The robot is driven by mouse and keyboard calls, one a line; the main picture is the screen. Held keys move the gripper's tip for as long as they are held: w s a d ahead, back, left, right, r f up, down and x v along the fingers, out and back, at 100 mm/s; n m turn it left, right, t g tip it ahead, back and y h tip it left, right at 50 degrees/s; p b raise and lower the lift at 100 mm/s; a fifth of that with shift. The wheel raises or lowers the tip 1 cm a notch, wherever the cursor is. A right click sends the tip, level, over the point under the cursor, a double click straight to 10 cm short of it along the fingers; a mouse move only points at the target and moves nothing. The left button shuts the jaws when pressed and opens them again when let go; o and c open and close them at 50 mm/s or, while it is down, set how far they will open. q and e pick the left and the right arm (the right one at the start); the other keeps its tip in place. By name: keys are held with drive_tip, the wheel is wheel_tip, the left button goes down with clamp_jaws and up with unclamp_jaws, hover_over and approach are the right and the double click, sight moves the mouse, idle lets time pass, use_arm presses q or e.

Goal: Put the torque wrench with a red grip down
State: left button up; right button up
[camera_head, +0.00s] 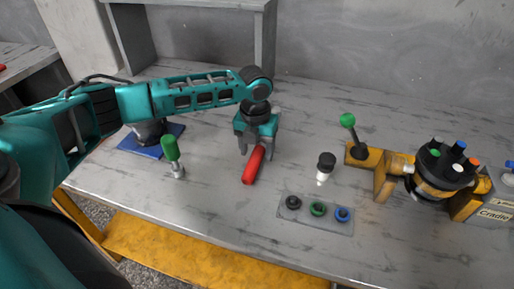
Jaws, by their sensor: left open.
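The torque wrench with a red grip (253,167) lies on the grey table below my left gripper. Only its red grip shows clearly; its far end is hidden by the gripper. My left gripper (256,149) points down over the far end of the red grip with its fingers apart. It is open, with the fingertips close to the wrench; I cannot tell whether they touch it. My right gripper is not in view.
A green-handled tool (171,150) stands to the left, near a blue mat (135,148). A black-and-white bottle-like part (325,167) and a plate with three round caps (317,224) are right of the wrench. The motor (437,170) sits in a yellow cradle (384,184) at right.

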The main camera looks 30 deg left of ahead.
use_arm(q)
wheel_tip(320, 180, up, 12)
drive_tip(key=p, duration=0.1)
drive_tip(key=shift+s, duration=0.25)
idle(0.5)
